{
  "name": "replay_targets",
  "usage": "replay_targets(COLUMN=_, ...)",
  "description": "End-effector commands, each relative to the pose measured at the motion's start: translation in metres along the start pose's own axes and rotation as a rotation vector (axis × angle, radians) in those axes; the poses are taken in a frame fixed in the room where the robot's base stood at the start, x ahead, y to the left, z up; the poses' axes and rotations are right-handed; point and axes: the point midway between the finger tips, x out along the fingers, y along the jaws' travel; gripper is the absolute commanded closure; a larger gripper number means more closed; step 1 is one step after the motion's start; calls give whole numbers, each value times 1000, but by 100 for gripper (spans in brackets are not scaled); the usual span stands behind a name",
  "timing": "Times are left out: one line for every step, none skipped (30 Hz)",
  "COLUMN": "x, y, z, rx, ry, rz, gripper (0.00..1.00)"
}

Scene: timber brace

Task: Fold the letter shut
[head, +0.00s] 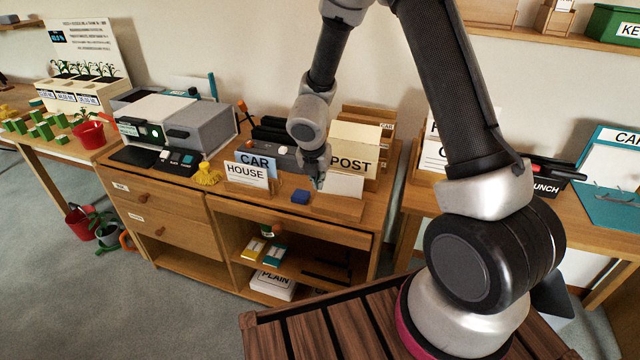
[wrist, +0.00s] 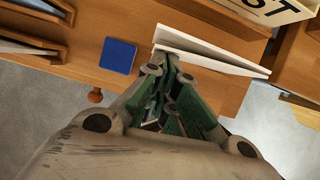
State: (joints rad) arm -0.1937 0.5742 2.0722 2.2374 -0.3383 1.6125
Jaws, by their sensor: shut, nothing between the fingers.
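The letter (head: 343,184) is a white sheet on the wooden desk in front of the POST box. In the wrist view the letter (wrist: 210,50) shows as two white panels meeting at an angle, with one panel raised and a gap between them. My gripper (wrist: 170,62) is shut and empty, its fingertips at the letter's near left edge; I cannot tell whether they touch it. In the head view my gripper (head: 318,180) is small and partly hidden by my arm, just left of the letter.
A blue block (head: 300,196) lies left of the letter, and it also shows in the wrist view (wrist: 118,56). The POST box (head: 352,150) stands behind. CAR and HOUSE cards (head: 248,174) stand in holders to the left. The desk's front edge is close.

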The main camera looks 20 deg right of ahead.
Motion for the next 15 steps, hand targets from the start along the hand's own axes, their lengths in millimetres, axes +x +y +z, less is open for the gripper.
replay_targets(x=2, y=2, z=5, rx=38, ry=0, rz=-15, gripper=100)
replay_targets(x=3, y=2, z=8, rx=55, ry=-1, rz=-22, gripper=100)
replay_targets(x=4, y=3, z=9, rx=72, ry=0, rz=-29, gripper=100)
replay_targets(x=4, y=2, z=9, rx=77, ry=1, rz=-32, gripper=100)
replay_targets(x=4, y=2, z=9, rx=79, ry=1, rz=-32, gripper=100)
replay_targets(x=4, y=2, z=9, rx=78, ry=1, rz=-32, gripper=100)
replay_targets(x=4, y=2, z=9, rx=78, ry=1, rz=-32, gripper=100)
replay_targets(x=4, y=2, z=9, rx=77, ry=1, rz=-32, gripper=100)
replay_targets(x=4, y=2, z=9, rx=77, ry=1, rz=-31, gripper=100)
replay_targets(x=4, y=2, z=9, rx=77, ry=1, rz=-31, gripper=100)
replay_targets(x=4, y=3, z=9, rx=77, ry=1, rz=-31, gripper=100)
replay_targets(x=4, y=2, z=9, rx=76, ry=1, rz=-31, gripper=100)
replay_targets(x=4, y=2, z=9, rx=76, ry=1, rz=-31, gripper=100)
replay_targets(x=3, y=2, z=9, rx=76, ry=1, rz=-31, gripper=100)
replay_targets(x=3, y=2, z=8, rx=76, ry=1, rz=-30, gripper=100)
